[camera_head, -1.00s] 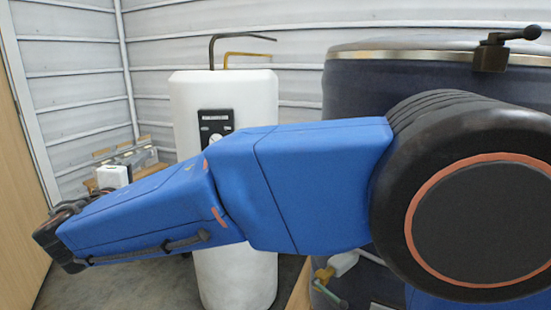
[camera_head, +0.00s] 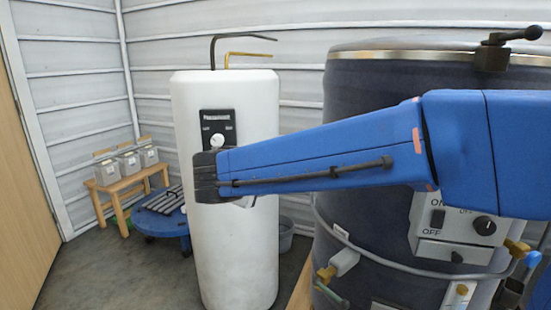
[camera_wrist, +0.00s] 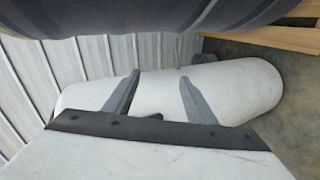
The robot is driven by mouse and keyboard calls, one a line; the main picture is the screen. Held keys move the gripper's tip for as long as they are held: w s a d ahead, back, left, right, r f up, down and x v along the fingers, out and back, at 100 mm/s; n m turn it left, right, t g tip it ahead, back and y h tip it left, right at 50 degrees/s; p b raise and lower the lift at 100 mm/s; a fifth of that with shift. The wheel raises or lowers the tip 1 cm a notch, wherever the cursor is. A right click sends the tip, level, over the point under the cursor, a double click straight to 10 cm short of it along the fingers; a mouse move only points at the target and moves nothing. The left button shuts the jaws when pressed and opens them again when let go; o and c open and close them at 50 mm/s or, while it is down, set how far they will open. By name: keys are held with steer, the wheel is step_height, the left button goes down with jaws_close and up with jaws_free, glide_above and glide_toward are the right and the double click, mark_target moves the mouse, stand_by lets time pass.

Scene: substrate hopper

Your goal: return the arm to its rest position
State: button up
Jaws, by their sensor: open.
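My blue arm reaches in from the right in the head view, held roughly level and pointing left. My gripper (camera_head: 207,176) shows at its left end, in front of the white cylindrical tank (camera_head: 235,260). In the wrist view my gripper (camera_wrist: 155,90) has its two grey fingers spread apart with nothing between them. The white tank (camera_wrist: 235,90) lies behind the fingers there. I cannot tell how far the gripper is from the tank.
A large dark drum (camera_head: 360,130) with a control box (camera_head: 455,225) stands behind my arm at right. At left are a wooden bench (camera_head: 128,184) with several small containers and a blue round dolly (camera_head: 165,224). Floor at front left is clear.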

steer(key=s+d+f+m+g, duration=0.3)
steer(key=s+d+f, duration=0.15)
steer(key=d, duration=0.75)
steer(key=s+d+f+m+g, duration=0.25)
steer(key=s+d, duration=0.25)
steer(key=d, duration=0.7)
steer(key=s+d+f+m+y, duration=0.1)
steer(key=s+d+f+m, duration=0.1)
steer(key=s, duration=0.4)
steer(key=s+d+f+m+g+y, duration=0.1)
steer(key=s+d+f+m+y, duration=0.1)
steer(key=s+f, duration=0.3)
steer(key=s+d+f+m+g+y, duration=0.1)
steer(key=s+d+f+m, duration=0.1)
steer(key=s, duration=0.7)
steer(key=shift+d+f+y, duration=0.4)
steer(key=shift+f, duration=0.35)
steer(key=shift+m, duration=0.25)
